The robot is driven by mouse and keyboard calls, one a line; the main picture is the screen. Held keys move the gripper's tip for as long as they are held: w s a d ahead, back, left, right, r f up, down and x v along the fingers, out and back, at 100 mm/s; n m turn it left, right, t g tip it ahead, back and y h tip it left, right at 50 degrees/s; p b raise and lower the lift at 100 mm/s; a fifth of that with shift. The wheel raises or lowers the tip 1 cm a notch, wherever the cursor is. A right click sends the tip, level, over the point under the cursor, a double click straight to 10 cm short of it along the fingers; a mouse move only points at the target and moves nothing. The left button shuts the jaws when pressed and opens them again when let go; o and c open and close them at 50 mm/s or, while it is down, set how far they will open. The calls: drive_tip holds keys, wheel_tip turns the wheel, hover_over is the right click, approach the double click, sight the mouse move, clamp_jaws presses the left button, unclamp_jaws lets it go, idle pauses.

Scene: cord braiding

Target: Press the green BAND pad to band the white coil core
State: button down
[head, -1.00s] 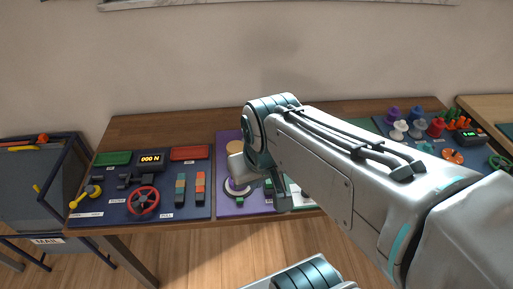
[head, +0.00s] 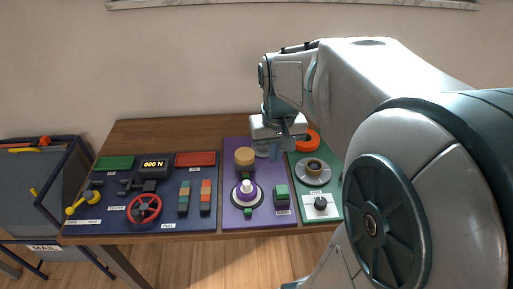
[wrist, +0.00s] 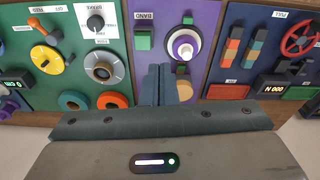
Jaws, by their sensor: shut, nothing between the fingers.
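The green BAND pad (head: 281,190) is a small block on the right side of the purple panel (head: 232,216), behind its white label. It also shows in the wrist view (wrist: 143,40). The white coil core (head: 247,187) stands left of the pad, in a purple ring on a round base; the wrist view shows it too (wrist: 184,48). My gripper (head: 273,154) is shut and empty, above the back of the purple panel, behind the pad and apart from it. In the wrist view its closed fingers (wrist: 158,70) lie between the pad and a tan disc.
A tan round piece (head: 245,157) stands behind the core. The green panel on the right holds a grey disc (head: 313,170), an orange ring (head: 307,140) and a black knob (head: 321,203). The blue panel on the left has a red wheel (head: 144,208).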

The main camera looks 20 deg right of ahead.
drive_tip(key=m+g+b, duration=0.1)
drive_tip(key=b, duration=0.1)
hover_over(283, 190)
wheel_tip(283, 190, down, 4)
drive_tip(key=shift+w+d+f, duration=0.1)
drive_tip(key=shift+w, duration=0.05)
drive_tip(key=shift+f, duration=0.1)
wheel_tip(283, 190, down, 14)
drive_tip(key=shift+r, duration=0.1)
idle(0.4)
wheel_tip(283, 190, down, 2)
drive_tip(key=shift+f+b, duration=0.1)
drive_tip(key=shift+b, duration=0.95)
